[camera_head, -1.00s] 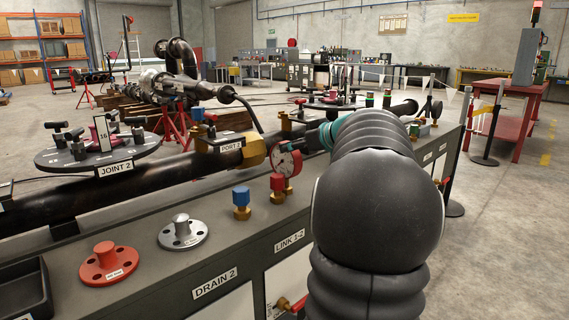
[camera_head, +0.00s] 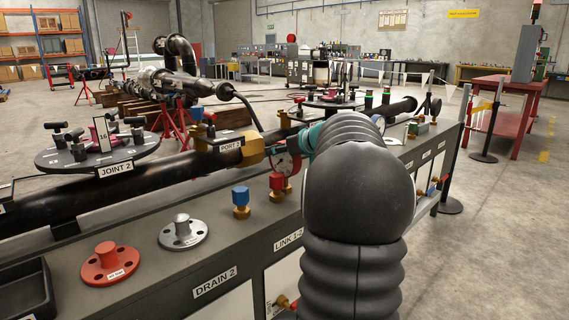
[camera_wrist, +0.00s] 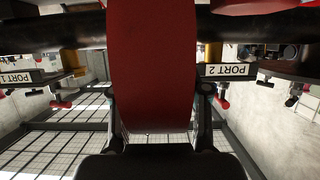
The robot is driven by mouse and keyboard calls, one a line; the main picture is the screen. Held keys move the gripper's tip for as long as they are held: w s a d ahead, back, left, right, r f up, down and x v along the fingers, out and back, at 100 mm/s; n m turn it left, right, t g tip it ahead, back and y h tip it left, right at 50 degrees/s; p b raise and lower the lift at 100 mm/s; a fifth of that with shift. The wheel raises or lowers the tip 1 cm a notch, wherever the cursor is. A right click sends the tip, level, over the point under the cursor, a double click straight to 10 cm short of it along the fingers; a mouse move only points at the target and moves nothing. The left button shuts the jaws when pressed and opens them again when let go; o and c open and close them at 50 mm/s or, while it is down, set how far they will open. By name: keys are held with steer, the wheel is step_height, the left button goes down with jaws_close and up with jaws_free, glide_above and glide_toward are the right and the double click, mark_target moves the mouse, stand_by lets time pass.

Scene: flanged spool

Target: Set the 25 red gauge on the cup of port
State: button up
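In the wrist view, the red gauge (camera_wrist: 152,65) fills the middle as a broad red body seen close up. My gripper (camera_wrist: 157,92) has one finger against each side of it. Its dial does not face this camera, so the 25 cannot be read. In the head view, my arm hides most of the gripper, and only a bit of red shows left of my wrist. The PORT 2 label (camera_head: 230,146) is on the dark pipe beside a brass fitting (camera_head: 252,148). In the wrist view, PORT 1 (camera_wrist: 15,78) and PORT 2 (camera_wrist: 227,71) labels appear upside down. I cannot tell whether the gauge touches a cup.
A blue-capped valve (camera_head: 241,200) and a red-capped valve (camera_head: 277,186) stand on the bench (camera_head: 140,292) near my arm. A red flanged spool (camera_head: 109,263) and a grey one (camera_head: 183,232) sit further left. The round JOINT 2 flange (camera_head: 70,158) carries several dark clamps.

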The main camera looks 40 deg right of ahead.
jaws_close()
steer(key=shift+r, duration=0.1)
